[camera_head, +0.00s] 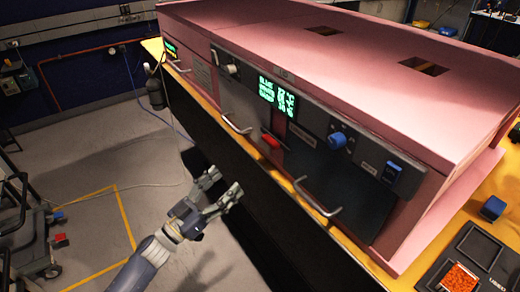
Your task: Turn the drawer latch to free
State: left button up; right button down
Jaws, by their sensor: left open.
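The pink foam enclosure (350,50) has a dark front panel with several drawer or door handles. A small red piece (270,140) sits on the front, below the green display (277,97). I cannot tell for certain which of these is the drawer latch. My left gripper (225,183) is open and empty, in front of the enclosure and apart from it, lower in the picture than the red piece. My right gripper is out of view.
Metal handles stick out from the front, one at left (236,124) and one at centre (317,198). A blue switch (392,172) is at the right. A black tray (470,262) with red granules and a small blue block (492,208) lie on the orange bench. A cart (35,235) stands left.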

aim_at(272, 141)
pick_arm(q)
notch_tip(272, 141, up, 6)
jog(key=s+d+m+g+h, duration=0.2)
jog(key=d+m+h, duration=0.1)
jog(key=h, duration=0.1)
jog(key=p+x, duration=0.2)
jog(key=x, duration=0.8)
jog(key=shift+f+y, duration=0.2)
jog(key=shift+y, duration=0.1)
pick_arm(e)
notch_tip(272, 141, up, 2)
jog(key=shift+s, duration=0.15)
pick_arm(q)
jog(key=shift+w, duration=0.15)
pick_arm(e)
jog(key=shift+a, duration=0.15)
pick_arm(q)
jog(key=shift+g, duration=0.3)
jog(key=c, duration=1)
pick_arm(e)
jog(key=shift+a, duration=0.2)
